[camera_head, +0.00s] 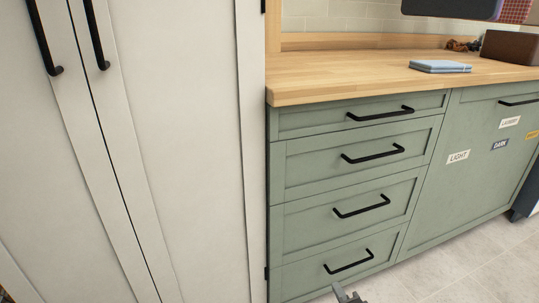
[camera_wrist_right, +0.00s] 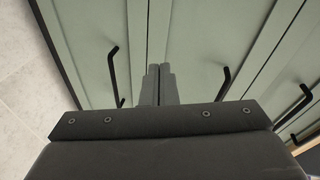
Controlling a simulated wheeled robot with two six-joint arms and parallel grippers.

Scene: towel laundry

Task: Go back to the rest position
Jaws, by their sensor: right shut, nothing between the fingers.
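My right gripper (camera_head: 348,295) shows at the bottom edge of the head view, low in front of the green drawer cabinet (camera_head: 350,190). In the right wrist view the gripper (camera_wrist_right: 158,70) has its two fingers together, shut with nothing between them. Green drawer fronts and black handles (camera_wrist_right: 228,76) lie beyond the fingers there. The gripper holds no handle. My left gripper is not in view.
A tall white cupboard (camera_head: 180,150) with black handles stands at the left. A folded blue towel (camera_head: 440,66) lies on the wooden worktop (camera_head: 340,78). A brown box (camera_head: 510,47) is at the back right. Labels mark the right front. The tiled floor (camera_head: 440,275) is clear.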

